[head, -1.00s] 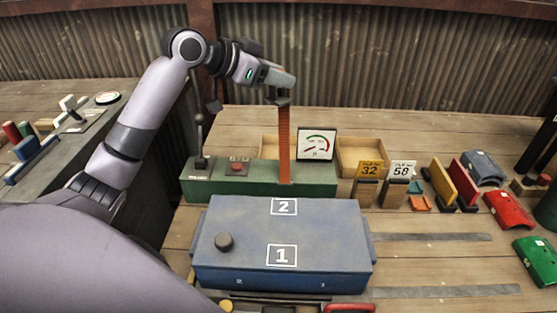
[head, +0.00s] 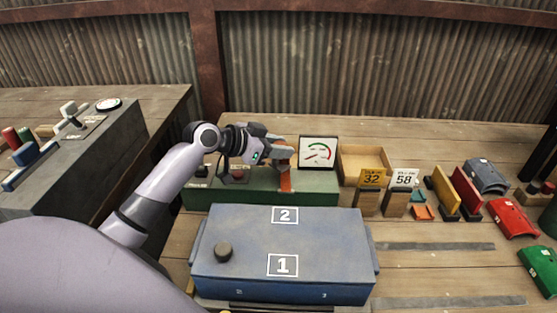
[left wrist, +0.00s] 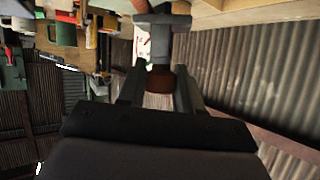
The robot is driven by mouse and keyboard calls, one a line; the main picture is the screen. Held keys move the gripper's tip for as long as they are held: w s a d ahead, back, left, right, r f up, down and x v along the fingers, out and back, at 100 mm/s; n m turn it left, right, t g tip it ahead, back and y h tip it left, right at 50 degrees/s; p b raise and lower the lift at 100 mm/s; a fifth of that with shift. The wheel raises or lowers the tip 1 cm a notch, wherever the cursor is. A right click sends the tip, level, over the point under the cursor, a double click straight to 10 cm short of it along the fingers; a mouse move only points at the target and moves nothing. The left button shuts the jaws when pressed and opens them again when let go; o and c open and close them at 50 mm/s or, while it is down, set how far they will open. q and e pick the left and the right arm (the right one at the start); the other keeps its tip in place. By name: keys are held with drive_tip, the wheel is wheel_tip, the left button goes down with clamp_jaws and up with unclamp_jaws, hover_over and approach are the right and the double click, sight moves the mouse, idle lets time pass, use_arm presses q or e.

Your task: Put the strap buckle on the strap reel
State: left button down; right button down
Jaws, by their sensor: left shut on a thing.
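My left gripper (head: 283,150) is low over the green box (head: 320,191) behind the blue case, its fingers shut on the grey strap buckle. A short length of orange strap (head: 285,182) shows below the gripper, against the box's front. In the left wrist view, a grey T-shaped piece (left wrist: 161,22) lies beyond the fingertips, and a reddish-brown piece (left wrist: 158,80) sits between the fingers. The gripper hides most of the buckle in the head view. I cannot tell whether the buckle touches the reel. My right gripper is out of view.
A blue case (head: 340,238) marked 1 and 2 stands in front. A gauge (head: 318,152) stands just right of the gripper. A wooden tray (head: 349,168), tags 32 and 58, and coloured covers stand further right. A lever console (head: 130,130) is at the left.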

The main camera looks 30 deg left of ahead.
use_arm(q)
drive_tip(key=shift+f, duration=1.95)
drive_tip(key=c, duration=0.8)
unclamp_jaws()
drive_tip(key=shift+o, duration=0.2)
drive_tip(key=shift+s+a+r, duration=0.1)
drive_tip(key=shift+s+r, duration=0.05)
drive_tip(key=shift+s, duration=0.05)
drive_tip(key=p+v, duration=0.2)
drive_tip(key=v, duration=0.3)
drive_tip(key=shift+s+a+r+p, duration=0.1)
drive_tip(key=shift+s+p, duration=0.1)
drive_tip(key=shift+p, duration=0.1)
drive_tip(key=shift+v, duration=0.75)
